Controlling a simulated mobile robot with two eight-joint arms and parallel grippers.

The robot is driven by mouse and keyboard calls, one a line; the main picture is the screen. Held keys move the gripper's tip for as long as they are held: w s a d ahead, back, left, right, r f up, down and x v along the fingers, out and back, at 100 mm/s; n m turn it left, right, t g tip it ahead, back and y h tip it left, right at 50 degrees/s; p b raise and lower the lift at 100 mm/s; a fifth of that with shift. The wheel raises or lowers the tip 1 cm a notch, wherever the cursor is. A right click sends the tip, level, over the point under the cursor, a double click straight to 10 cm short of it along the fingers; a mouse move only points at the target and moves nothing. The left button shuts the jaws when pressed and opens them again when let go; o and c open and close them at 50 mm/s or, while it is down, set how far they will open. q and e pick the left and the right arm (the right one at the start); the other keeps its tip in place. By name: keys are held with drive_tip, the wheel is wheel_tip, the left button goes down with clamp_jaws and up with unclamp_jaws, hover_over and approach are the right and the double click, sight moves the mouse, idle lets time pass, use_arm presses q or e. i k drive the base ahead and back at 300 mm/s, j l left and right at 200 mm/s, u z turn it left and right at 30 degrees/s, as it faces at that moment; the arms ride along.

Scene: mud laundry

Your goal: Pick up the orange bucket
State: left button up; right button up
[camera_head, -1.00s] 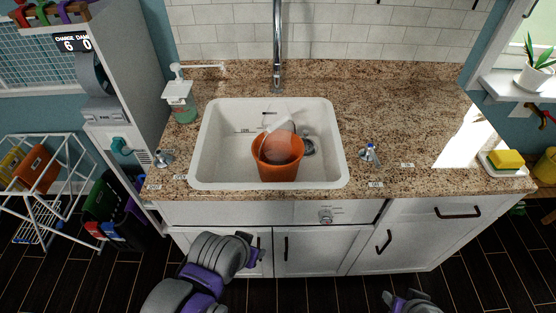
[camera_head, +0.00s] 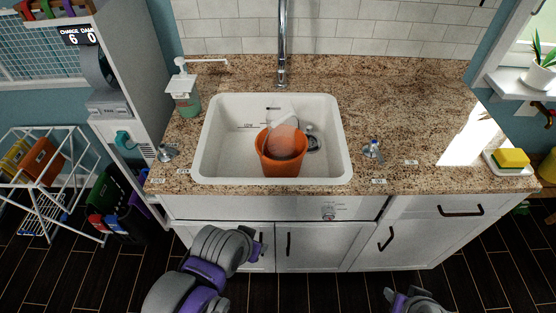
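The orange bucket (camera_head: 282,164) stands upright in the white sink basin (camera_head: 225,165), near its front wall. Something pale and rounded shows inside the bucket's mouth, and a white piece rises behind it; I cannot tell what they are. My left gripper (camera_head: 258,246) is low in front of the cabinet doors, below the counter and away from the bucket. Its fingers are small in view, and its opening is unclear. My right gripper (camera_head: 390,294) is at the bottom edge, partly cut off, far from the bucket. Its opening is also unclear.
A chrome faucet (camera_head: 282,45) rises behind the sink. A soap dispenser (camera_head: 184,92) stands at the left, with metal handles (camera_head: 166,153) and (camera_head: 372,150) beside the basin. A yellow sponge (camera_head: 512,158) lies far right. The granite counter (camera_head: 415,115) right of the sink is mostly clear.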

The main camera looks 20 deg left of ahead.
sight(281, 147)
drive_tip(key=j+z, duration=0.45)
drive_tip(key=k+j+z, duration=0.15)
drive_tip(key=j+z, duration=0.35)
drive_tip(key=j, duration=0.1)
